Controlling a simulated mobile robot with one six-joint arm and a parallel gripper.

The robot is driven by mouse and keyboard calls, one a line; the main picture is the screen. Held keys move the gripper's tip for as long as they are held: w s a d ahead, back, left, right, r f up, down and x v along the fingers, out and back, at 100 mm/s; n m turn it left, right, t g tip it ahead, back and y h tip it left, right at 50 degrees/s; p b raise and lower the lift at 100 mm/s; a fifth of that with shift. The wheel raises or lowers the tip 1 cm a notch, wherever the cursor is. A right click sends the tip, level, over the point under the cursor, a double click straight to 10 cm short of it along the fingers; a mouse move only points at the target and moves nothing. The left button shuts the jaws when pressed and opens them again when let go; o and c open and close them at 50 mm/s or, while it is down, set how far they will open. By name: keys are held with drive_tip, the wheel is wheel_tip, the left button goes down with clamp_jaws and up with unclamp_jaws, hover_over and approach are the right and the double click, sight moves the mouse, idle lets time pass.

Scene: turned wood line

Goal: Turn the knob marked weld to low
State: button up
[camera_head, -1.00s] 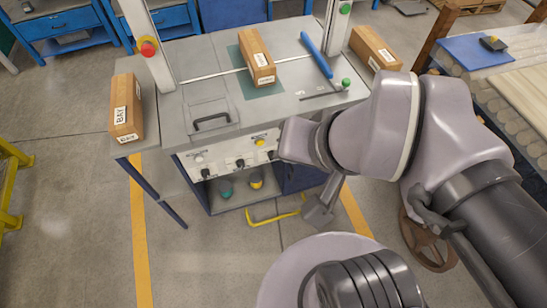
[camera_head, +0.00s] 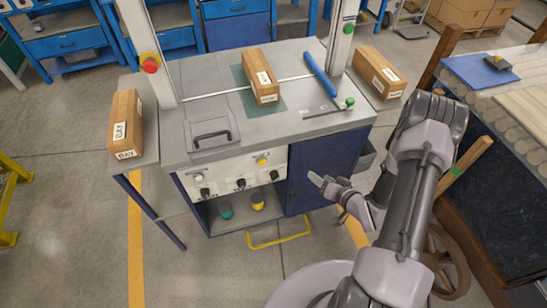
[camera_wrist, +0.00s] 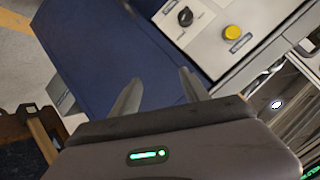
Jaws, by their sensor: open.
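A white control panel (camera_head: 222,174) on the front of the grey machine bench carries a row of black knobs: left (camera_head: 205,192), middle (camera_head: 241,184) and right (camera_head: 274,175). The labels are too small to read, so I cannot tell which is marked weld. My gripper (camera_head: 322,184) is open and empty, right of the panel, in front of the blue cabinet door. In the wrist view my fingers (camera_wrist: 160,80) are apart over the blue door. One black knob (camera_wrist: 185,17) shows beyond them near the top, beside a yellow button (camera_wrist: 232,32).
A blue cabinet door (camera_head: 325,166) is right of the panel. A yellow floor handle (camera_head: 280,238) sticks out in front. A roller conveyor (camera_head: 500,110) is at right.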

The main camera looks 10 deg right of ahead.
sight(277, 178)
drive_tip(key=s+a+f+m+t+y, duration=0.1)
drive_tip(key=s+a+f+t+y, duration=0.1)
drive_tip(key=s+a+f, duration=0.4)
drive_tip(key=b+x, duration=0.2)
drive_tip(key=x, duration=0.3)
drive_tip(key=a+r+b+x, duration=0.1)
drive_tip(key=b+x, duration=0.1)
drive_tip(key=x, duration=0.4)
drive_tip(key=b+x, duration=0.2)
drive_tip(key=x, duration=0.3)
drive_tip(key=shift+w+a+r+b, duration=0.2)
drive_tip(key=shift+w+a+b, duration=0.1)
drive_tip(key=shift+a, duration=0.1)
drive_tip(key=shift+c, duration=0.4)
clamp_jaws()
